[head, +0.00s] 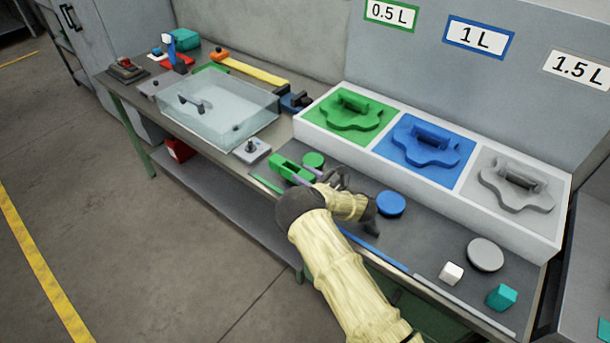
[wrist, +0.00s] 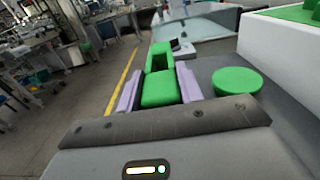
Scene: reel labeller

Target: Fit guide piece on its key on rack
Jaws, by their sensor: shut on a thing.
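My gripper (head: 308,174) is low over the front of the bench, left of its middle. It is shut on a green guide piece (head: 288,167), a blocky part with a rectangular opening. In the wrist view the green piece (wrist: 159,88) sits between the two pale purple fingers, its opening at the far end. I cannot tell whether it touches the bench. The white rack (head: 556,244) stands behind to the right, with green (head: 351,108), blue (head: 428,143) and grey (head: 517,185) raised shapes in matching sections. The gripper is in front of and below the green section.
A green disc (head: 313,159) lies close beside the held piece; blue (head: 391,204) and grey (head: 486,254) discs lie further right. White (head: 451,273) and teal (head: 502,297) blocks are at right. A clear box (head: 225,118) and a small grey switch box (head: 251,150) stand left.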

